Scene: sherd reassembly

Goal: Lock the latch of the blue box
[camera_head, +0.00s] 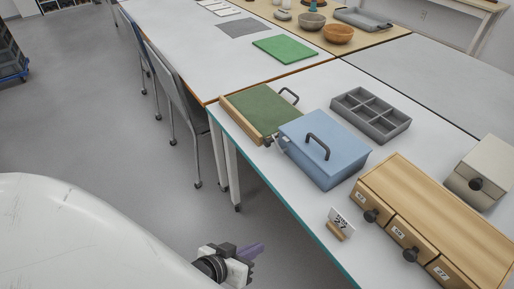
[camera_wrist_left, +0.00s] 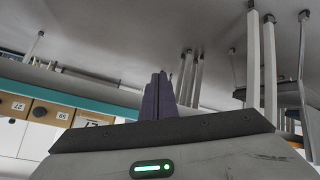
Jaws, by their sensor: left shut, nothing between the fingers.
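The blue box (camera_head: 328,168) stands on the white table, its lid down and a dark handle (camera_head: 318,144) on top. A small metallic part (camera_head: 283,142) shows at its left side, beside the green case; it may be the latch, and I cannot tell its state. My left gripper (camera_head: 253,251) is low in front of the table's near edge, well apart from the box. Its purple fingers (camera_wrist_left: 159,96) are together and empty in the left wrist view. The box is not clear in that view. My right gripper is not in view.
A green case with wooden sides (camera_head: 255,108) sits left of the box. A grey compartment tray (camera_head: 371,114) lies behind it. A wooden drawer unit (camera_head: 440,215) and a number card (camera_head: 341,222) stand to the right. The table's teal edge (camera_head: 285,205) lies between gripper and box.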

